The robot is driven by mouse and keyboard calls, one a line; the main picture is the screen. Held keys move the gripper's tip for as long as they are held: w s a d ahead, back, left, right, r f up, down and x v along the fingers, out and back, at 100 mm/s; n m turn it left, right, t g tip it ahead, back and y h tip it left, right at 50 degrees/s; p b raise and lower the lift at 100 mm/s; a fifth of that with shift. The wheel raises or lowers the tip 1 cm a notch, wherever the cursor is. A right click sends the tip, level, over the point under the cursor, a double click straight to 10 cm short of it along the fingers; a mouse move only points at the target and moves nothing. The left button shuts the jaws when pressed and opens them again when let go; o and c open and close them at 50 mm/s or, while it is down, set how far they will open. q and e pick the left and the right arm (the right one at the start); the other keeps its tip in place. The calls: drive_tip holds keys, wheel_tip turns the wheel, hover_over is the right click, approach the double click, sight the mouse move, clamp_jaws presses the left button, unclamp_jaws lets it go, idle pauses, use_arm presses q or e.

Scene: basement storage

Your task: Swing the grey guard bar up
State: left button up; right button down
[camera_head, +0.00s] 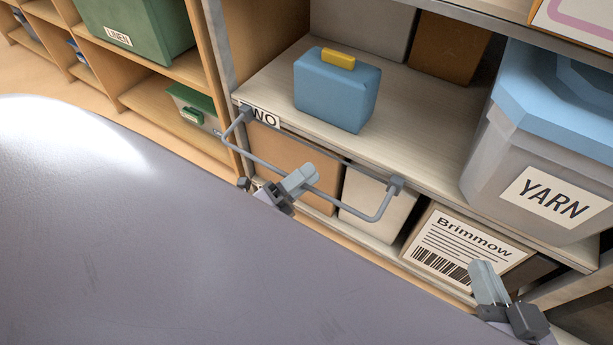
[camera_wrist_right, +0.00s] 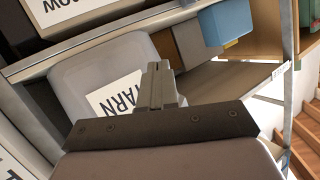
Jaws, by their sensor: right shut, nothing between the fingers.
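The grey guard bar (camera_head: 345,206) is a U-shaped rod mounted at both ends on the front of the middle shelf, marked by a partly covered label ending in "WO". Its long side hangs below and in front of the shelf edge. My left gripper (camera_head: 303,176) is at the middle of this long side, and its fingers overlap the rod. I cannot tell whether they are closed around it. My right gripper (camera_head: 484,277) is shut and empty, in front of the Brimmow box and apart from the bar. It also shows in the right wrist view (camera_wrist_right: 158,72).
A blue case (camera_head: 335,92) with a yellow top stands on the shelf behind the bar. A grey YARN bin (camera_head: 485,150) with a blue lid is to its right. The Brimmow box (camera_head: 428,222) and other boxes sit below. A wooden rack (camera_head: 205,70) stands left.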

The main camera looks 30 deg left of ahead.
use_arm(q)
drive_tip(key=shift+w+d+r, duration=0.1)
drive_tip(key=shift+w, duration=0.1)
clamp_jaws()
